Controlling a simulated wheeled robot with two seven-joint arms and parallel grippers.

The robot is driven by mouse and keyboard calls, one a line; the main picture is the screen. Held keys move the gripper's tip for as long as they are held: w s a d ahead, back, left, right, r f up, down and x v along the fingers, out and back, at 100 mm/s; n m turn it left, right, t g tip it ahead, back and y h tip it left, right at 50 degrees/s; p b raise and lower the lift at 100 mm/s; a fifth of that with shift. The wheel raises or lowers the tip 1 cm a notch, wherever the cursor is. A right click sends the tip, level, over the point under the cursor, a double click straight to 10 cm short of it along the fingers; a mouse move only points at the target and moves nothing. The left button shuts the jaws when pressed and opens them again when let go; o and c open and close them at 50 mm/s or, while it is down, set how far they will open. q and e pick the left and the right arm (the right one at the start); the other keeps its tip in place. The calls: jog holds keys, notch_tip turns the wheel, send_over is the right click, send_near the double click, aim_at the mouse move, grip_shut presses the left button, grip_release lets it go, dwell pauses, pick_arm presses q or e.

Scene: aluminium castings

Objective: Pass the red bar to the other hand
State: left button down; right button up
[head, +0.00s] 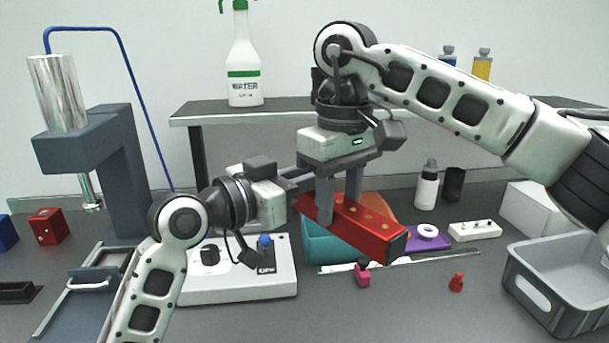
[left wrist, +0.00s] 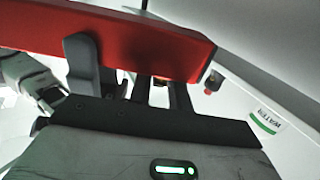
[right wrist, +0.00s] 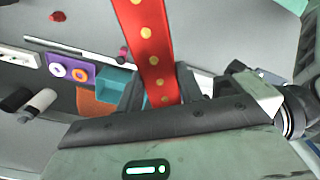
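The red bar (head: 372,229) hangs tilted above the table, its right end nearer me, with a row of yellow dots on top. My right gripper (head: 339,205) reaches down from above and is shut on the bar; the right wrist view shows a finger on each side of the bar (right wrist: 150,45). My left gripper (head: 303,180) comes in from the left at the bar's far left end. In the left wrist view the bar (left wrist: 140,30) crosses its spread fingers, one in front and one partly hidden behind. I cannot tell whether they touch it.
A grey crate (head: 570,285) is at right, a press (head: 100,150) at left. A shelf (head: 285,107) with a water bottle (head: 243,70) runs behind.

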jog(key=o, duration=0.4)
jog(key=shift+o, duration=0.2)
